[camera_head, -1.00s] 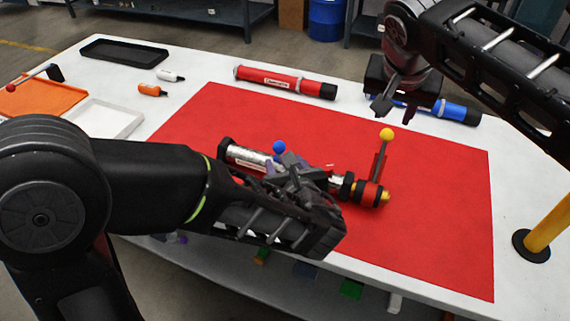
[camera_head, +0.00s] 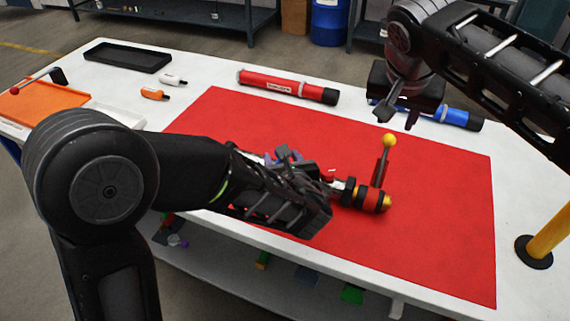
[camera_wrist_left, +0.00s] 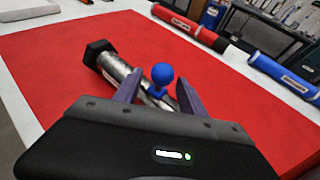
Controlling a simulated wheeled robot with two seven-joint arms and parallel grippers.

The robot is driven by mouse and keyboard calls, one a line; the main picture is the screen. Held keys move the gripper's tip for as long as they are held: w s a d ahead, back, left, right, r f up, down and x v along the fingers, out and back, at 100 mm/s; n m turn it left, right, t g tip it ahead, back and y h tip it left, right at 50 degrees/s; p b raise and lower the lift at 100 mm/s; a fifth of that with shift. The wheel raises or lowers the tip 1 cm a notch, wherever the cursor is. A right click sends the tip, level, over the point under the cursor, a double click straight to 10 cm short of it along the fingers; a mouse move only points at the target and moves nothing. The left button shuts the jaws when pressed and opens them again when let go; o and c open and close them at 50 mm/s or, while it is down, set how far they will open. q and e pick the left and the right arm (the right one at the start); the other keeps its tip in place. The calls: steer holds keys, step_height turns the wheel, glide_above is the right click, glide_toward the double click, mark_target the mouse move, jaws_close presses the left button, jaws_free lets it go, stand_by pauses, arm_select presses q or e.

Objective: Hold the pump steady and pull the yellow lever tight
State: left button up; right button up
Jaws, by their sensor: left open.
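The pump lies on the red mat (camera_head: 250,115), partly hidden behind my left gripper and forearm in the head view. Its red and black end (camera_head: 362,196) shows there, with the yellow-ball lever (camera_head: 388,142) standing upright. In the left wrist view, the pump's silver body (camera_wrist_left: 115,69) lies beneath the fingers, and its blue ball (camera_wrist_left: 162,74) shows between the two spread purple-grey fingertips. My left gripper (camera_head: 284,158) is open over the pump's body; contact cannot be told. My right gripper (camera_head: 399,115) has its fingers apart and empty, just above and beyond the yellow ball.
A red tube (camera_head: 288,84) and a blue tube (camera_head: 455,116) lie along the table's far side. A black tray (camera_head: 125,57), two small bottles and an orange tray (camera_head: 40,103) are at the left. A yellow post (camera_head: 550,232) stands at the right. The mat's right part is clear.

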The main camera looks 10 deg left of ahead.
arm_select(q)
steer(key=shift+w+a+f, duration=0.25)
steer(key=shift+w, duration=0.25)
jaws_close()
stand_by(1.2)
